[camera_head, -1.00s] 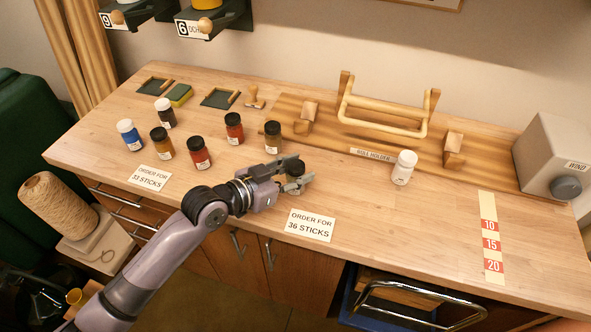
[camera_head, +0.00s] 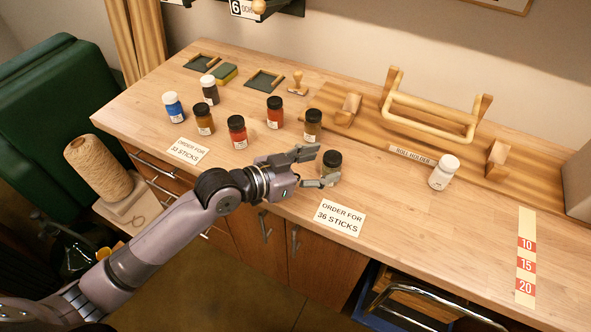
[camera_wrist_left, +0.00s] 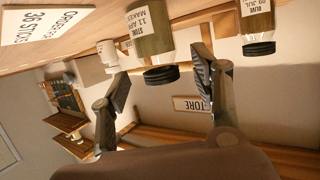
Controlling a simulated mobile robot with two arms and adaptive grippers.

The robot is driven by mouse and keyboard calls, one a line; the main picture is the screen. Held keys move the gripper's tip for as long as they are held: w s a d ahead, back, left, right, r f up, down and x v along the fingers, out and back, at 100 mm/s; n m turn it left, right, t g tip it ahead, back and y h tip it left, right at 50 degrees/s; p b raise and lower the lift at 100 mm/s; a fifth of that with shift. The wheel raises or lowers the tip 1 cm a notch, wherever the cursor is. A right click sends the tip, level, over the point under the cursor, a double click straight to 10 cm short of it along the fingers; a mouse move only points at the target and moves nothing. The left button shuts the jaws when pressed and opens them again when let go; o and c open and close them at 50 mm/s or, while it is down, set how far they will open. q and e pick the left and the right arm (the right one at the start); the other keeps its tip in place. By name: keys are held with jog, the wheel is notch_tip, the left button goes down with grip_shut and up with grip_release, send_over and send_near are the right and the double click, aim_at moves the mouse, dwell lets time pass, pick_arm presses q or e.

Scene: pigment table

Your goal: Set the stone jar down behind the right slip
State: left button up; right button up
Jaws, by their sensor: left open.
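The stone jar (camera_head: 331,168) has a dark lid and an olive-grey body. It stands upright on the bench behind the right slip (camera_head: 340,217), which reads "ORDER FOR 36 STICKS". My left gripper (camera_head: 318,166) is open at the jar's left side, its fingers spread and pointing toward it. The lower finger overlaps the jar's base in the head view; I cannot tell whether it touches. In the left wrist view, the jar (camera_wrist_left: 152,38), its label reading "STONE", shows between the spread fingers, and the slip (camera_wrist_left: 38,25) lies at the upper left. My right gripper is out of view.
Several pigment jars, including an olive one (camera_head: 312,125) and a red one (camera_head: 237,132), stand to the left and behind. The left slip (camera_head: 188,150) lies before them. A white jar (camera_head: 443,172) stands right, near the roll holder (camera_head: 430,118). Bench between stone and white jars is clear.

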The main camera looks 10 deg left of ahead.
pick_arm(q)
jog(key=b+v, duration=0.1)
jog(key=v, duration=0.5)
jog(key=shift+s+a, duration=0.25)
jog(key=shift+a, duration=0.1)
jog(key=shift+s+a+r, duration=0.3)
jog(key=shift+s+a, duration=0.15)
